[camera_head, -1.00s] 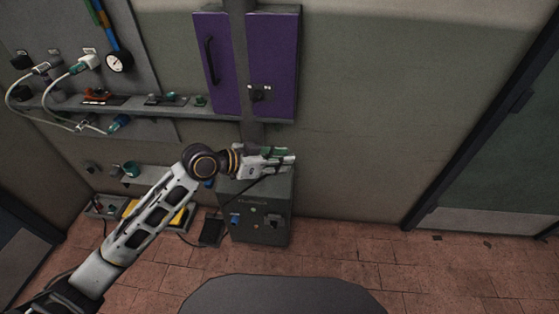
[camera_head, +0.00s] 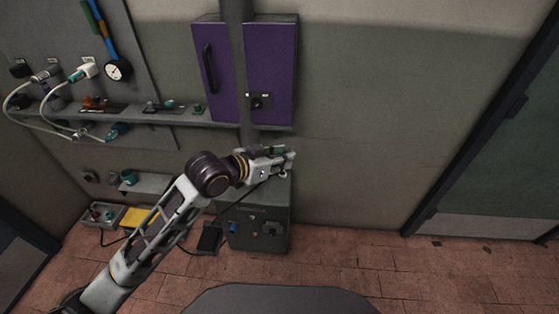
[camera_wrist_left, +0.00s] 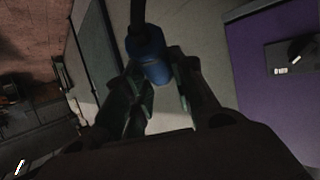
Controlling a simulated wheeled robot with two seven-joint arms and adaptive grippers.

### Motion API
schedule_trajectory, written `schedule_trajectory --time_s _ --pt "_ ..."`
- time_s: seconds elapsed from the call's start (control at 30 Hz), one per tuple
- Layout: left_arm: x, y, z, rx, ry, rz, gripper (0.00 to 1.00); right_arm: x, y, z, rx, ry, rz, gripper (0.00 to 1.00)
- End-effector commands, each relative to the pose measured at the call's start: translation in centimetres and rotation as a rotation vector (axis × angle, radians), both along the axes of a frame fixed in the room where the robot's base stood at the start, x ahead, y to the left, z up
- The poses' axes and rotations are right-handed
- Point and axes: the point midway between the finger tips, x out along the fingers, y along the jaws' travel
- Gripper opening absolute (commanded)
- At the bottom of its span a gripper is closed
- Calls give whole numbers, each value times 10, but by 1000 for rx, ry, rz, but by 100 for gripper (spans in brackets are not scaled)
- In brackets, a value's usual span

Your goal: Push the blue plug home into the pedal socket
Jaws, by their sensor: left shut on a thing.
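My left gripper (camera_head: 284,157) is raised in front of the wall, below the purple cabinet and above the grey floor box (camera_head: 262,228). In the left wrist view its fingers (camera_wrist_left: 155,92) are shut on the blue plug (camera_wrist_left: 151,58), which has a black cable at its top end. In the head view the plug is too small or hidden to make out. A dark cable runs from near the gripper down towards the black pedal (camera_head: 208,238) on the floor, left of the box. The box front carries small fittings, one of them blue (camera_head: 234,228). I cannot tell which is the pedal socket. My right gripper is not in view.
The purple cabinet (camera_head: 270,72) hangs on the wall above the gripper. A shelf (camera_head: 160,117) with small parts and white cables is at the left. A yellow item (camera_head: 138,217) and a grey tray (camera_head: 100,215) lie low at left. The floor to the right is clear.

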Motion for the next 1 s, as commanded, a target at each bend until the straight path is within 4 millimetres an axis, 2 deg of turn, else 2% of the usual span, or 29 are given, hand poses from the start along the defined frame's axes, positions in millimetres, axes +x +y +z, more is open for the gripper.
schedule_trajectory --time_s 0.03,1.0 --pt "-2 -4 8 -13 -9 6 0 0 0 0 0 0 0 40" --pt "5 -11 42 -14 -9 314 0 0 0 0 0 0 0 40"
